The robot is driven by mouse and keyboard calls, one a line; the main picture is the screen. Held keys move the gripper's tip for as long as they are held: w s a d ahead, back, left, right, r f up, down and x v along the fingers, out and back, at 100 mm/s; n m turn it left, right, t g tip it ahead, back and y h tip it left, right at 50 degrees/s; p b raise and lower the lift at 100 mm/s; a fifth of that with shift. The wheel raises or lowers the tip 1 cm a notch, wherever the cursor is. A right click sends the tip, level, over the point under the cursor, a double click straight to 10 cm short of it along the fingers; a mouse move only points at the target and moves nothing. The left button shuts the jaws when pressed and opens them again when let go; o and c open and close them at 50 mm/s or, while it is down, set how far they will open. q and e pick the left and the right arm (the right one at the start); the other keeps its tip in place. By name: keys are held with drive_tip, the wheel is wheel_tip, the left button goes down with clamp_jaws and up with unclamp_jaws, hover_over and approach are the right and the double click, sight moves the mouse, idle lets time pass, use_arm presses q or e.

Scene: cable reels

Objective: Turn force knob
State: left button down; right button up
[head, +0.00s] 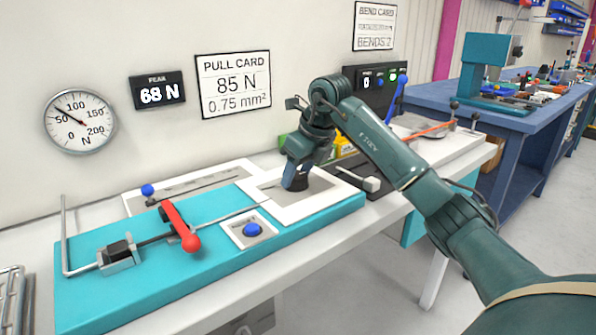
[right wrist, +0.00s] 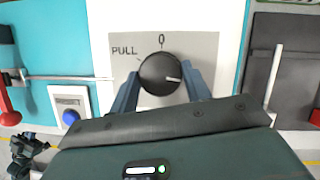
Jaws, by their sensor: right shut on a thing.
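The force knob (right wrist: 160,74) is a round black dial with a white pointer line, set on a grey plate (right wrist: 205,45) marked "0" and "PULL". In the right wrist view its pointer aims to the right, away from both marks. My right gripper (right wrist: 161,85) is shut on the knob, one blue-grey finger on each side. In the head view the right gripper (head: 295,180) comes down over the knob and hides most of it. A dial gauge (head: 79,121) on the wall has its needle between 50 and 100. A display (head: 158,90) reads 68 N. My left gripper is not in view.
The teal bench fixture (head: 100,300) carries a red-handled lever (head: 182,228) and a blue button (head: 253,229) left of the knob. A pull card (head: 233,84) on the wall reads 85 N, 0.75 mm². A dark grey fixture (head: 380,185) stands to the right.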

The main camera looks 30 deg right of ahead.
drive_tip(key=c, duration=0.3)
drive_tip(key=shift+r+m+h+p, duration=0.25)
drive_tip(key=shift+m+h+p, duration=0.05)
drive_tip(key=shift+m+p, duration=1.05)
drive_tip(key=shift+m, duration=0.05)
drive_tip(key=shift+a+f+m+h+p, duration=0.1)
drive_tip(key=shift+m+h+p, duration=0.2)
drive_tip(key=shift+m+h, duration=0.3)
drive_tip(key=shift+f+m, duration=0.1)
drive_tip(key=shift+m, duration=0.2)
drive_tip(key=o, duration=0.9)
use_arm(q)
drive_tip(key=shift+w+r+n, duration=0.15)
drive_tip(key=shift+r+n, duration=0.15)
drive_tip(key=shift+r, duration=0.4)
use_arm(e)
drive_tip(key=shift+o, duration=0.2)
